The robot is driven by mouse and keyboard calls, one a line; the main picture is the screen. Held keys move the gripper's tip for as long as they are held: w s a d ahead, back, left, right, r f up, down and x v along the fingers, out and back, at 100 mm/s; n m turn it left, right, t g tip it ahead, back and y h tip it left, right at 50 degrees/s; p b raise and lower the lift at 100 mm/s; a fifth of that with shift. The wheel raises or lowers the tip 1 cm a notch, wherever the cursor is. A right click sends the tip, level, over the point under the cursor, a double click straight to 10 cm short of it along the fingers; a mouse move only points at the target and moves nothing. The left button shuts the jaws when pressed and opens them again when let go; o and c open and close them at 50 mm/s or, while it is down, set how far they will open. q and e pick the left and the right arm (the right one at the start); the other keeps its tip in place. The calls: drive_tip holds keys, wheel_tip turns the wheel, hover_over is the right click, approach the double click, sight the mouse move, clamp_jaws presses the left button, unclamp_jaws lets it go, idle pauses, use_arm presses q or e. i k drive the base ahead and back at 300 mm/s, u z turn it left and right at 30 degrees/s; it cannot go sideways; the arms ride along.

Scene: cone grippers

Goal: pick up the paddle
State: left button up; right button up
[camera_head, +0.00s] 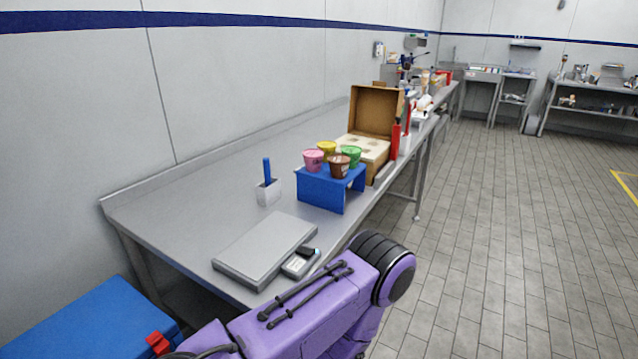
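A blue upright handle (267,170) stands in a small light-grey holder (269,193) on the steel table. It is probably the paddle; its lower part is hidden inside the holder. The holder stands left of a blue stand, behind a flat grey scale. A purple arm link of mine crosses the bottom of the view, in front of the table's near end. Neither of my grippers shows.
The blue stand (320,190) holds several coloured cups. Behind it is an open cardboard box (374,112) beside a red upright object (395,141). The flat scale (262,248) lies near the table's (180,215) near end. A blue-lidded box (95,325) is at lower left. The right floor is clear.

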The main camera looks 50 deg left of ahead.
sight(266, 161)
drive_tip(key=z, duration=0.05)
drive_tip(key=i, duration=2.9)
drive_tip(key=u, duration=2.55)
